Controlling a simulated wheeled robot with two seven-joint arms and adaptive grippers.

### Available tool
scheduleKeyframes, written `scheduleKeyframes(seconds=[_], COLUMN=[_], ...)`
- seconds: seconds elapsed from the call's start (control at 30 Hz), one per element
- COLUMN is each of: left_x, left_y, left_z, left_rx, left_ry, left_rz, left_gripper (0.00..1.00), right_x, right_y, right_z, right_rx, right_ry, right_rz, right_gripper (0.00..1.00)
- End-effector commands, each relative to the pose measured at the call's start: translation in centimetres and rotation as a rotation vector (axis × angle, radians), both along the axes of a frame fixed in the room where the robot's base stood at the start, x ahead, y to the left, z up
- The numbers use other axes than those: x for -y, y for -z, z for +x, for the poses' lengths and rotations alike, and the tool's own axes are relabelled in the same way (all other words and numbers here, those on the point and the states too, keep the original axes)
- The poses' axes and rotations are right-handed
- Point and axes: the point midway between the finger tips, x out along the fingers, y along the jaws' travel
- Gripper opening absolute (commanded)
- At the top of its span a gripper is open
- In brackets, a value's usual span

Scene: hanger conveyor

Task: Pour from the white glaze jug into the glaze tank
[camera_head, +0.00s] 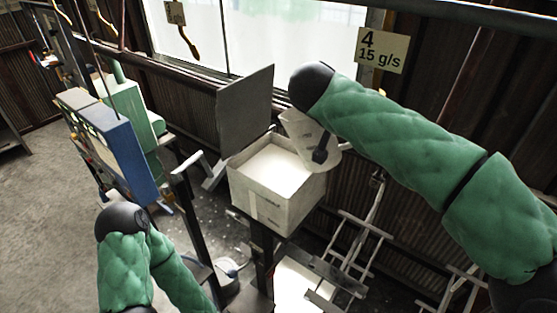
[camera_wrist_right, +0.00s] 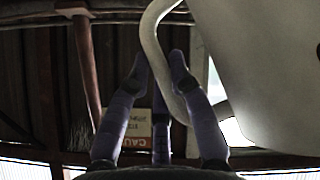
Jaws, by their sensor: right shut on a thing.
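The glaze tank (camera_head: 279,203) is a pale, open-topped box in the middle of the head view, with white glaze (camera_head: 268,168) inside. The white glaze jug (camera_head: 299,128) is over the tank's back right side and looks tilted. Its large pale body (camera_wrist_right: 262,70) and curved handle (camera_wrist_right: 153,42) show in the right wrist view. My right arm hides part of the jug in the head view. I cannot see the jug's inside or any stream. My left gripper is out of view.
A dark grey panel (camera_head: 245,108) stands upright behind the tank. A blue box (camera_head: 122,152) and green machinery (camera_head: 128,102) are at the left. Metal racks (camera_head: 347,262) stand at lower right. A sign (camera_head: 381,50) reads "4, 15 g/s". Open floor (camera_head: 45,200) lies at far left.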

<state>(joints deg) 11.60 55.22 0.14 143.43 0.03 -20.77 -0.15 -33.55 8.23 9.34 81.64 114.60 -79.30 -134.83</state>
Motion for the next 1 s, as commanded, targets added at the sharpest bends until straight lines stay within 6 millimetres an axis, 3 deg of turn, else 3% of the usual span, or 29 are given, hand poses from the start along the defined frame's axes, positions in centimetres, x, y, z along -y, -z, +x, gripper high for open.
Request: scheduleKeyframes(seconds=[0.47, 1.0], left_x=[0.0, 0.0], left_y=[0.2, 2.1], left_z=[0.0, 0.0], left_rx=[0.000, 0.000], left_ry=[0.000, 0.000], left_rz=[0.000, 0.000], left_gripper=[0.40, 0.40], right_x=[0.2, -0.9], right_y=[0.6, 4.8], right_z=[0.0, 0.3], right_rx=[0.028, 0.120], right_ry=[0.001, 0.000], right_rz=[0.081, 0.395], right_gripper=[0.00, 0.00])
